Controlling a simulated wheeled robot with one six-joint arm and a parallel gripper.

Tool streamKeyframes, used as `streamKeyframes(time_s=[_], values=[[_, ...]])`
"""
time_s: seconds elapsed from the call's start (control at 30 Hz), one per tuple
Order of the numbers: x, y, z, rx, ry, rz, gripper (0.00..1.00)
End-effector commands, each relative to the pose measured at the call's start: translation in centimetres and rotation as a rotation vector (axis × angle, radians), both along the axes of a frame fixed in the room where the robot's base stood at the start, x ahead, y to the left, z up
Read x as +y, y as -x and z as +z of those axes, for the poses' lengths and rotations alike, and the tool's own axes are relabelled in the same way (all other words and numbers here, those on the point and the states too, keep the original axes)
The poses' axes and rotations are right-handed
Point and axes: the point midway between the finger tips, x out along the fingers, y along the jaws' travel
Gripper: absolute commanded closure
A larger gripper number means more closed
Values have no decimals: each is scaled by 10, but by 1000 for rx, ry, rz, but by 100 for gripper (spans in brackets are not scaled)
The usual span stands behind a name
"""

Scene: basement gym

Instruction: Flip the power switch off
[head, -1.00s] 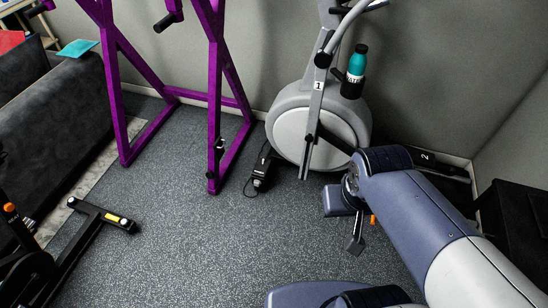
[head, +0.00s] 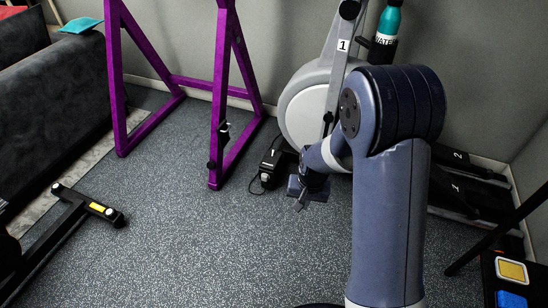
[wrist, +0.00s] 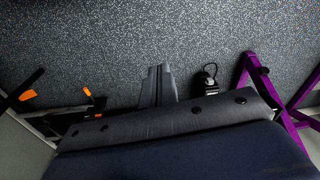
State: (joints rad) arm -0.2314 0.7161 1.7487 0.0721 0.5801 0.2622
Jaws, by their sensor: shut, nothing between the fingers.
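A small black box (head: 268,168) with a pale part and a thin cord lies on the floor between the purple frame and the exercise machine. It looks like the unit with the power switch, but the switch's position is too small to tell. It also shows in the wrist view (wrist: 207,82), right of my fingers. My gripper (head: 299,205) is shut and empty, just right of the box in the head view and apart from it. Its closed fingers (wrist: 158,72) show in the wrist view.
A purple frame (head: 219,110) stands left of the box. The grey exercise machine (head: 306,108) marked 1, with a teal bottle (head: 389,20), stands behind. A black bar with a yellow label (head: 97,207) lies left. The speckled floor (head: 190,240) in front is clear.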

Motion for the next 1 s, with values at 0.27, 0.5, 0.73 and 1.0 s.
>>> streamKeyframes(time_s=[0.27,0.5,0.73,1.0], values=[[21,-19,-181,47,-2,-44,100],[28,-22,-255,63,-1,-70,100],[30,-22,-265,64,-2,-75,100],[30,-21,-264,65,-2,-75,100]])
